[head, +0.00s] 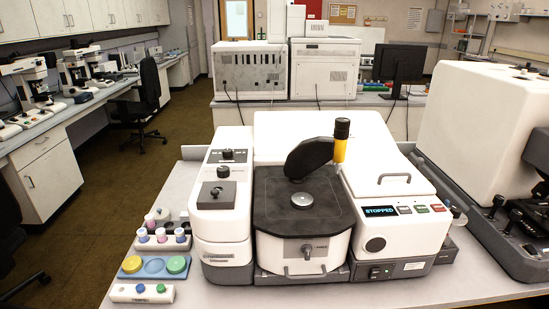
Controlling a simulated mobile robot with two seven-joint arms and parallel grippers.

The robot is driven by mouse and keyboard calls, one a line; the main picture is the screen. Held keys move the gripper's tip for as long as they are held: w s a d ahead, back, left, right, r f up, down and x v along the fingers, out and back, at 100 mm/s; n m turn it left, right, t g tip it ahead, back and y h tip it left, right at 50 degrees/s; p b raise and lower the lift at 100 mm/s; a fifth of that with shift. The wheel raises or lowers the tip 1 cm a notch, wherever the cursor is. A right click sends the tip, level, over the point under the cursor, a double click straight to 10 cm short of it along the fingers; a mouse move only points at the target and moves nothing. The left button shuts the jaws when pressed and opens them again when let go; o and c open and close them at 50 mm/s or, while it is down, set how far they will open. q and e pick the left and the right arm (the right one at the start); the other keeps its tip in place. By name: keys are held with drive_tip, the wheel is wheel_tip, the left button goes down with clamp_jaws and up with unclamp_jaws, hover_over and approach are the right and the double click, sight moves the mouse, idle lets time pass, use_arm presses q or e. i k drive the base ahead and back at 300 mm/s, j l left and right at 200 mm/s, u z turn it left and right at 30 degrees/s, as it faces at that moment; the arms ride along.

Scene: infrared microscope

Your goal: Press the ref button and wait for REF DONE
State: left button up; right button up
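The infrared microscope (268,215) stands on the bench in the middle of the head view. Its small display (381,211) on the right front housing reads "STOPPED" in light blue letters. A row of small buttons sits just right of the display: a dark one (404,210), a green one (421,209) and a red one (438,208). Their labels are too small to read, so I cannot tell which is the ref button. Neither of my grippers shows in the view, and nothing touches the buttons.
Small capped jars (161,235), a blue tray (153,267) and a white rack (142,293) lie at left. A large white instrument (475,125) stands at right. The front bench strip is clear.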

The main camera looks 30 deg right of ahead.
sight(403, 209)
drive_tip(key=z, duration=1.2)
